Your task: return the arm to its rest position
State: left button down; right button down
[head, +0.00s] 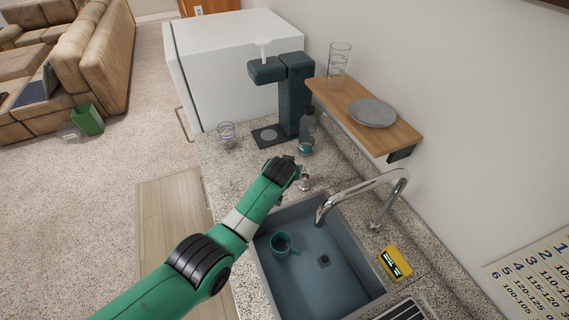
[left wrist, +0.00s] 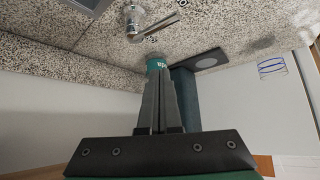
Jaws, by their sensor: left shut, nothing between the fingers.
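My left arm comes in from the lower left in the head view, reaching over the counter beside the sink. My left gripper (head: 300,175) is above the counter near the sink's far edge, close to a small chrome fixture (head: 305,184). In the left wrist view the two dark fingers (left wrist: 161,76) lie together, shut and empty. The chrome fixture with its lever (left wrist: 134,20) shows past them. A bottle with a teal label (head: 306,146) stands behind the gripper, apart from it as far as I can tell. My right gripper is not in view.
The grey sink (head: 345,285) holds a teal mug (head: 284,244); a chrome faucet (head: 372,184) arches over it. A dark green drink machine (head: 294,95) and a glass (head: 227,132) stand farther back. A wall shelf (head: 340,102) bears a plate (head: 373,113) and a tall glass (head: 339,66).

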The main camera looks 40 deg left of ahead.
pick_arm(q)
jog(key=shift+s+r, duration=0.1)
jog(key=d+r+t, duration=0.3)
jog(key=r, duration=0.8)
jog(key=d+r+m+t+h, duration=0.1)
jog(key=d+r+t, duration=0.25)
jog(key=r, duration=0.75)
jog(key=d+r+t, duration=0.2)
jog(key=r+t, duration=0.2)
jog(key=r, duration=0.7)
jog(key=s+d+r+m+t+h, duration=0.1)
jog(key=s+r+t, duration=0.3)
jog(key=s+r, duration=0.7)
jog(key=s+d+r+m+t+h, duration=0.2)
jog(key=s+r+t, duration=0.3)
jog(key=s+r, duration=0.5)
jog(key=s+m, duration=0.1)
jog(key=s, duration=0.2)
jog(key=shift+d+r+m+h, duration=0.2)
jog(key=shift+r+m+h, duration=0.1)
jog(key=shift+r+h, duration=0.1)
